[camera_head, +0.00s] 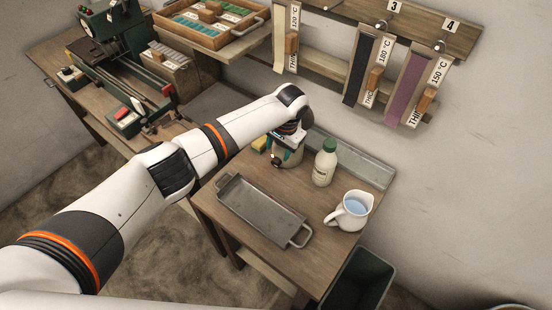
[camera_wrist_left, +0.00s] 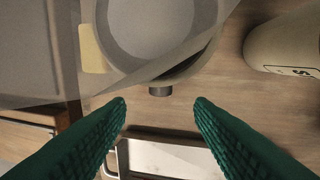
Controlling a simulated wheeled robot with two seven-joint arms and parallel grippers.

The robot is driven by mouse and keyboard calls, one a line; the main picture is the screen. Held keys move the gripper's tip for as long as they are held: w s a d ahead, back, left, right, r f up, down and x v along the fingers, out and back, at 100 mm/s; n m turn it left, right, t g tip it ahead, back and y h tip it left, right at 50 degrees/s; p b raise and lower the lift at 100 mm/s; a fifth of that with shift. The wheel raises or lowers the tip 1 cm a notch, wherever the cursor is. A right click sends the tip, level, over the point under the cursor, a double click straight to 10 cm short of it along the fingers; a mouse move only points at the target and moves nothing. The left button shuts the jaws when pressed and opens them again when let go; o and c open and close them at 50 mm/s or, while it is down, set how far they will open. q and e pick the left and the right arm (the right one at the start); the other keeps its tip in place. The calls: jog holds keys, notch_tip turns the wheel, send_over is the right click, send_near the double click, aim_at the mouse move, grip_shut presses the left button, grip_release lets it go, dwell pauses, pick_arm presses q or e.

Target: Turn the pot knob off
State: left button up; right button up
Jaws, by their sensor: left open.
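The pot (camera_head: 290,157) is a pale round vessel at the back of the small wooden table, partly hidden by my left gripper. In the left wrist view the pot (camera_wrist_left: 178,73) fills the top middle, and a dark knob (camera_wrist_left: 160,91) sticks out from its near side. My left gripper (camera_head: 284,150) is over the pot's front side. In the wrist view its green ribbed fingers (camera_wrist_left: 160,104) are open, with the knob between and just beyond the tips. No contact with the knob shows. My right gripper is not in view.
A cream bottle (camera_head: 325,168) with a green cap stands right of the pot. A white jug (camera_head: 351,211) of water is at the table's right. A metal tray (camera_head: 262,207) lies in front. A yellow block (camera_head: 260,143) sits left of the pot. A bin (camera_head: 358,280) stands below.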

aim_at(276, 161)
pick_arm(q)
jog(key=f, duration=0.6)
jog(key=shift+w+a+f+b, duration=0.3)
jog(key=shift+a+f, duration=0.1)
jog(key=shift+c, duration=0.6)
